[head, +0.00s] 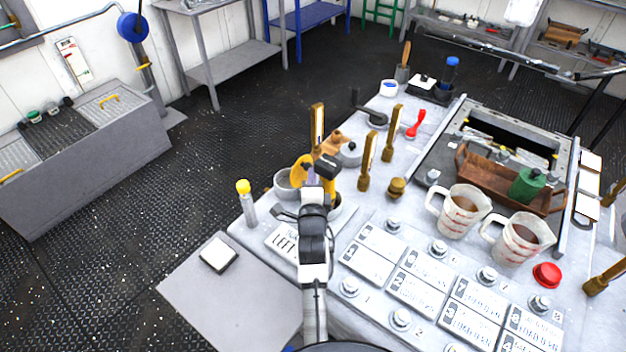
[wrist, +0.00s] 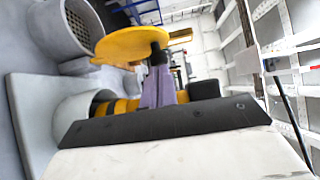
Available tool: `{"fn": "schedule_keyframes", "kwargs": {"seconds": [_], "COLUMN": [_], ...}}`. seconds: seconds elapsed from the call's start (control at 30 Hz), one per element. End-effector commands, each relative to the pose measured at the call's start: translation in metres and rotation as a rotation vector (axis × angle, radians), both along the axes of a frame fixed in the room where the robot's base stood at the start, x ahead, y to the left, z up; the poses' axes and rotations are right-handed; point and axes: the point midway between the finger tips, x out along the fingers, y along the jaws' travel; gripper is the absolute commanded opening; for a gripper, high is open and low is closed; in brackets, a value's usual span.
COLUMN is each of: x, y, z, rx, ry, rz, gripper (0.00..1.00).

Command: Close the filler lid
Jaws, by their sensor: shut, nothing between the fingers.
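The filler lid (wrist: 140,43) is a round yellow disc, seen large in the wrist view above a yellow-and-black banded filler neck (wrist: 118,106). In the head view the lid (head: 298,176) appears raised on edge, partly hidden by my arm. My gripper (wrist: 158,58) is shut and empty, its dark fingertips over or against the lid's right part; I cannot tell if they touch. In the head view my gripper (head: 318,178) is beside the lid, above the deck. The hinge and most of the neck are hidden.
A grey cup with a strainer-like inside (wrist: 62,28) stands close to the lid. A yellow-capped bottle (head: 246,203) is at the left edge. Upright brass handles (head: 368,162) stand just right of my gripper. Two measuring jugs (head: 459,210) stand farther right.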

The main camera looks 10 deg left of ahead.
Motion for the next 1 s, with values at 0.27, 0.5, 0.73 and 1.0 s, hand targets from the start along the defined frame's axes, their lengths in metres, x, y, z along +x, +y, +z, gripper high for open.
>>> {"fn": "schedule_keyframes", "kwargs": {"seconds": [0.27, 0.5, 0.73, 1.0], "x": [0.006, 0.013, 0.020, 0.025], "y": [0.014, 0.033, 0.048, 0.060], "z": [0.005, 0.010, 0.014, 0.011], "rx": [0.000, 0.000, -0.062, -0.120], "ry": [-0.005, -0.005, 0.022, 0.047], "rz": [0.000, 0.002, 0.001, 0.000], "gripper": [0.00, 0.00, 0.00, 0.00]}}
